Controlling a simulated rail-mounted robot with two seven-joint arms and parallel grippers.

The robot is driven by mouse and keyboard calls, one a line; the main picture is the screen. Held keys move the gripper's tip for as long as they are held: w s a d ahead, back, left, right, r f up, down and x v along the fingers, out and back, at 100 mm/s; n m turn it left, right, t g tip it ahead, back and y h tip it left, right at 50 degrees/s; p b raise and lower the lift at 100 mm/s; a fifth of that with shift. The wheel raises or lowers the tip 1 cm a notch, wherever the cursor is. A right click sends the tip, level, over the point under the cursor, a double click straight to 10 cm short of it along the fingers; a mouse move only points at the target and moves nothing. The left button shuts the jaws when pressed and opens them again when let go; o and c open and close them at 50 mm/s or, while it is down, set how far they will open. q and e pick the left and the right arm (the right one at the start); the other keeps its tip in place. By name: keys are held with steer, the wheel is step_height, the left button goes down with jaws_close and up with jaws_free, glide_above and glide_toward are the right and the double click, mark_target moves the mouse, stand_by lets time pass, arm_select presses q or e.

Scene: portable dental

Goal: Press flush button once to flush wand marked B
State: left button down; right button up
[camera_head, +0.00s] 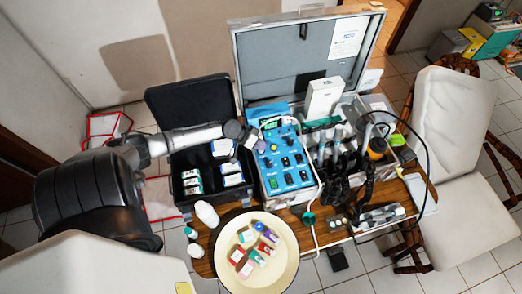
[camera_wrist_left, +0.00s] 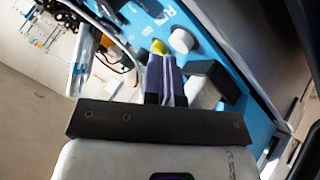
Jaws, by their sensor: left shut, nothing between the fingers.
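The blue control panel (camera_head: 286,166) of the dental unit carries several dark knobs and switches. My left gripper (camera_head: 259,146) is over the panel's upper left edge. In the left wrist view its fingers (camera_wrist_left: 166,85) are shut and empty, pointing at the blue panel (camera_wrist_left: 205,50). A small yellow piece (camera_wrist_left: 157,47) shows right at the fingertips; I cannot tell whether they touch. A white round knob or button (camera_wrist_left: 181,40) is just beside it. I cannot read which control is the flush button. The wands (camera_head: 345,160) stand right of the panel; no B mark is legible.
An open black case (camera_head: 186,101) with white boxes is left of the panel. The case lid (camera_head: 300,60) rises behind. A black cable (camera_head: 424,150) loops at the right.

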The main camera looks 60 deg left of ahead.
arm_select(q)
steer(key=shift+f, duration=0.15)
stand_by(0.4)
steer(key=shift+f+b, duration=0.4)
steer(key=shift+r, duration=0.15)
stand_by(0.6)
steer(key=shift+r+p, duration=0.8)
steer(key=shift+p, duration=0.05)
step_height(320, 180, up, 5)
steer(key=p, duration=0.4)
steer(key=shift+d, duration=0.15)
